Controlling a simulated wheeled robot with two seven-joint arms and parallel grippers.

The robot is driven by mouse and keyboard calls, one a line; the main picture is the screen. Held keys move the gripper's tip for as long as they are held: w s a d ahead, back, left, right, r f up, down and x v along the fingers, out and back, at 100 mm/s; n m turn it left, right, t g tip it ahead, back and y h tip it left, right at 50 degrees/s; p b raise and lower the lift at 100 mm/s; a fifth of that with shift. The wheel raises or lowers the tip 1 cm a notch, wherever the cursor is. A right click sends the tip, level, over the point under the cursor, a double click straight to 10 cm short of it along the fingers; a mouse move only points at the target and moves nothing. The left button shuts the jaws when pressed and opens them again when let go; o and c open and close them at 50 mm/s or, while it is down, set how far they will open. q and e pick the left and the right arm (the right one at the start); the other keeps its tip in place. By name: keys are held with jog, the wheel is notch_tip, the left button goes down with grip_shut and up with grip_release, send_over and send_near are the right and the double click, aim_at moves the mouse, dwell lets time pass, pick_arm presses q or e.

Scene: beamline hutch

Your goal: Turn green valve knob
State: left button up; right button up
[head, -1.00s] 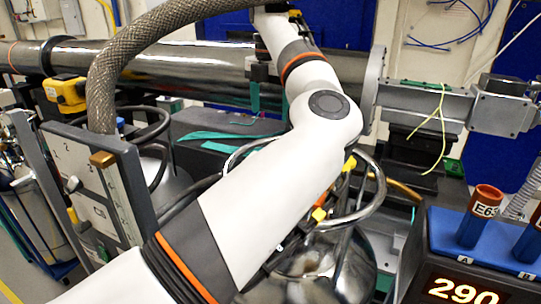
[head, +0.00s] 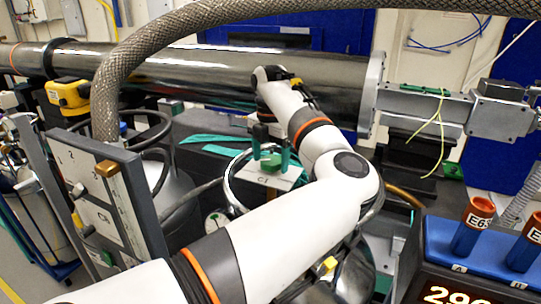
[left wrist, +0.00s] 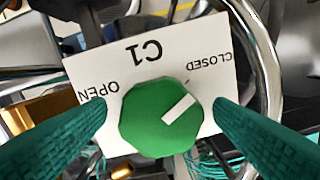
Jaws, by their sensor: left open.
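The green valve knob (left wrist: 150,118) is an octagonal knob on a white plate (left wrist: 190,50) marked C1, OPEN and CLOSED, upside down in the left wrist view. Its white pointer mark slants to the upper right, toward the word CLOSED. In the head view the knob (head: 271,164) and plate (head: 284,183) show below my left gripper (head: 269,152). My left gripper is open, with its teal fingers either side of the knob in the left wrist view (left wrist: 160,106) and a visible gap on each side. My right gripper is not in view.
A curved metal ring (left wrist: 262,60) runs close beside the plate. A braided hose (head: 105,90) arches over the scene. An upright panel (head: 95,190) stands at left. A blue rack with orange-capped tubes (head: 472,222) stands at right. A large metal pipe (head: 200,75) crosses behind.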

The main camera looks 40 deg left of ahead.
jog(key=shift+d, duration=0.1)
pick_arm(q)
jog(key=c, duration=1)
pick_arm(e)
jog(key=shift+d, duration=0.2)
